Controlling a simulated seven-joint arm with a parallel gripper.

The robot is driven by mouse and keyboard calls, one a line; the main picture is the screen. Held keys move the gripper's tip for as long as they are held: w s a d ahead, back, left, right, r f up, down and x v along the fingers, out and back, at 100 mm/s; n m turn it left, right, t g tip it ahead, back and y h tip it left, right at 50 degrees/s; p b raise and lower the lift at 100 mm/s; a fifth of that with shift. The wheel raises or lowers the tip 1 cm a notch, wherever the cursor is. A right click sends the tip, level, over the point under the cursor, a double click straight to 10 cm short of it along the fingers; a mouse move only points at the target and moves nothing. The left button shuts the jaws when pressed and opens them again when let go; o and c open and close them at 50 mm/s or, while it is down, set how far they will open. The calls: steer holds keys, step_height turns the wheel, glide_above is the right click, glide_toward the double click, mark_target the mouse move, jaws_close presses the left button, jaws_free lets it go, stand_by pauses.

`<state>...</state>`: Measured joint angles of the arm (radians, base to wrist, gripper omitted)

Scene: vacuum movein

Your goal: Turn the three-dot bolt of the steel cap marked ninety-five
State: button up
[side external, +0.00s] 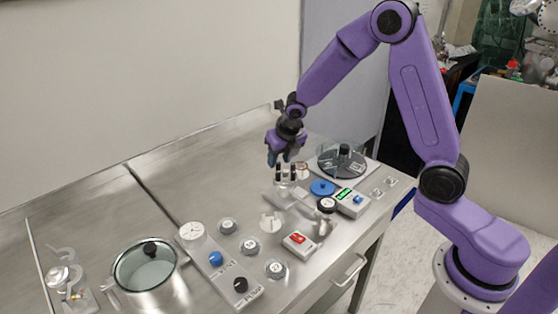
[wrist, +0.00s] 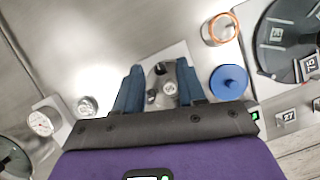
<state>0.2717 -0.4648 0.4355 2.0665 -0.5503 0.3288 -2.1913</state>
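My gripper (side external: 279,162) is above the back middle of the steel bench, pointing down. In the wrist view its two blue fingers (wrist: 160,66) are apart, with nothing seen held between them. Between and beyond them is a light metal plate (wrist: 160,65) with a dark round hole or knob and small round bolt-like parts (wrist: 170,88). Several round steel caps with pale marked tops, one of them here (side external: 249,246), sit on the front middle of the bench. Their numbers and dots are too small to read, so I cannot tell which is marked ninety-five.
A blue disc (side external: 322,187) and a dark round base under a clear cover (side external: 342,162) are right of my gripper. A glass-lidded pot (side external: 146,268) stands at left. A gauge panel (side external: 215,262) and a red-button box (side external: 299,243) are in front. The back left bench is clear.

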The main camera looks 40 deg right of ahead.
steer(key=shift+x, duration=0.75)
jaws_close()
steer(key=shift+a+m, duration=0.1)
steer(key=shift+m, duration=0.3)
steer(key=shift+m+g+h, duration=0.3)
steer(key=shift+m+h, duration=0.25)
steer(key=shift+m, duration=0.8)
steer(key=shift+m+g+h, duration=0.3)
steer(key=shift+m+h, duration=0.25)
steer(key=shift+m, duration=0.8)
steer(key=shift+a, duration=0.1)
jaws_free()
